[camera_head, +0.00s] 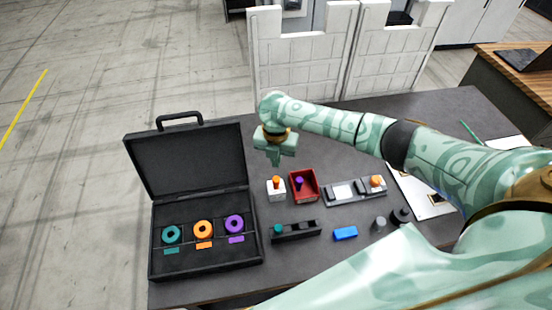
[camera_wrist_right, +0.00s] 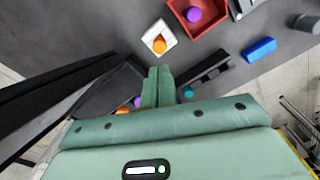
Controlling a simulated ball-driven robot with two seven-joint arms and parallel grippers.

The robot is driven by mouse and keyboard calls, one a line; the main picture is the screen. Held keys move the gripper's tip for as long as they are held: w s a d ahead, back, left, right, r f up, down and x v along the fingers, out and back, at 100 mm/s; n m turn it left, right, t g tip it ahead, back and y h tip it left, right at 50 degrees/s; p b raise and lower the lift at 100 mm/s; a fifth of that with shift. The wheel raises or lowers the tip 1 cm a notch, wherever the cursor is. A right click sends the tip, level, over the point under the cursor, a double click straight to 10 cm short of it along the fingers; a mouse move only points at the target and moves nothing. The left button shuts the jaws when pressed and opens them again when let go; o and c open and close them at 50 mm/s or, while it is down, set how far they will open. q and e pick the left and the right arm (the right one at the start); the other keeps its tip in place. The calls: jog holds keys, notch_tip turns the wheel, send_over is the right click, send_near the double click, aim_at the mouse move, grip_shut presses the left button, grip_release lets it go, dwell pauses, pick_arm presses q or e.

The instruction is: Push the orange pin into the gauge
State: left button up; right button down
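An orange pin (camera_head: 276,180) stands in a small white block (camera_head: 276,194), probably the gauge, on the dark table. In the right wrist view the orange pin (camera_wrist_right: 160,46) shows from above in the white block (camera_wrist_right: 154,34), just beyond my fingertips. A second orange piece (camera_head: 376,180) sits on a grey fixture (camera_head: 345,193) to the right. My right gripper (camera_head: 274,158) hangs above and behind the white block, apart from the pin. In the right wrist view its fingers (camera_wrist_right: 158,72) are together with nothing seen between them. My left gripper is not in view.
A red bin (camera_head: 304,195) with a purple piece stands close right of the white block. An open black case (camera_head: 205,262) with coloured rings lies left. A black rack (camera_head: 296,236), a blue block (camera_head: 345,233) and dark cylinders (camera_head: 379,223) are in front.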

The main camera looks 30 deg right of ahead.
aim_at(276, 179)
jog(key=shift+w+d+f+b, duration=0.1)
jog(key=shift+f+b, duration=1.85)
jog(key=shift+f, duration=1.15)
jog(key=shift+f+b, duration=0.45)
jog(key=shift+f, duration=0.3)
notch_tip(276, 179, up, 8)
jog(key=p, duration=0.8)
jog(key=shift+p, duration=0.3)
